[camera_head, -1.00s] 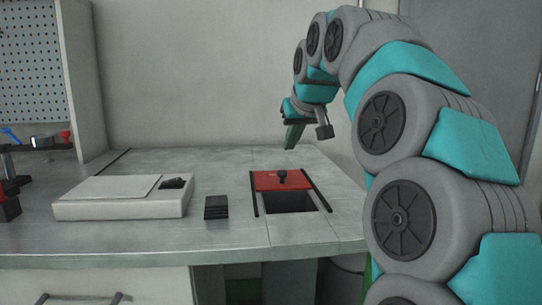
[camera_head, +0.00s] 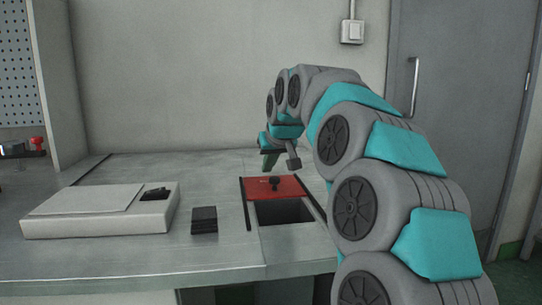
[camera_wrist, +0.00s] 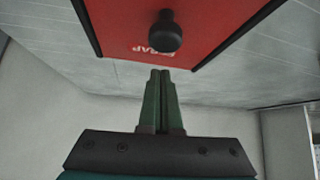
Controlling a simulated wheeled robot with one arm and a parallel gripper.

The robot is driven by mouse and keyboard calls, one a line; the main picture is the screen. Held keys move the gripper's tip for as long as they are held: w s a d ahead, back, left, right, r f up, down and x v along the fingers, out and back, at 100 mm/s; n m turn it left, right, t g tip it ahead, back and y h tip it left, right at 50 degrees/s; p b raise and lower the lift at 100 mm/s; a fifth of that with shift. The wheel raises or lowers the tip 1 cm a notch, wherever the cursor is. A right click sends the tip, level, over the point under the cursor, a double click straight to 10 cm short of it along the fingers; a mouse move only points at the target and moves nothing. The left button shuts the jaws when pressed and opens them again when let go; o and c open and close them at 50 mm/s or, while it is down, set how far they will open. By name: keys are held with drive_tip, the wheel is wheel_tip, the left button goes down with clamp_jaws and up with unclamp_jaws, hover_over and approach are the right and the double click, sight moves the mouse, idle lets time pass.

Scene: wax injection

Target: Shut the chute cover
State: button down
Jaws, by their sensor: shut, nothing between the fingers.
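The chute cover (camera_head: 288,185) is a red sliding plate with a black knob (camera_head: 275,182), set between two dark rails in the worktop. It sits at the back of the rails, and the dark chute opening (camera_head: 284,211) shows uncovered in front of it. In the wrist view the red cover (camera_wrist: 200,30) shows upside-down lettering, and its knob (camera_wrist: 165,32) stands up from it. My gripper (camera_wrist: 160,73) has its green fingers together, with nothing between them. In the head view my gripper (camera_head: 268,171) is above and just behind the cover's far edge, apart from the knob.
A pale flat box (camera_head: 75,222) with a dark item on its right end lies to the left on the worktop (camera_head: 160,255). A small dark stack (camera_head: 204,219) stands between box and chute. The wall (camera_head: 190,80) is behind, and a grey door (camera_head: 450,90) is at right.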

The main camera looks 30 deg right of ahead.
drive_tip(key=shift+s+r, duration=0.25)
drive_tip(key=shift+s, duration=0.45)
drive_tip(key=shift+s+a+f, duration=0.15)
drive_tip(key=shift+s, duration=0.45)
drive_tip(key=shift+s+a+f, duration=0.1)
drive_tip(key=shift+s+f, duration=0.05)
drive_tip(key=shift+s, duration=0.4)
drive_tip(key=s+a+b, duration=0.2)
drive_tip(key=s+a, duration=0.1)
drive_tip(key=s, duration=0.9)
drive_tip(key=shift+s+a+b, duration=0.3)
drive_tip(key=shift+s, duration=0.05)
drive_tip(key=shift+f, duration=0.2)
drive_tip(key=shift+w, duration=0.1)
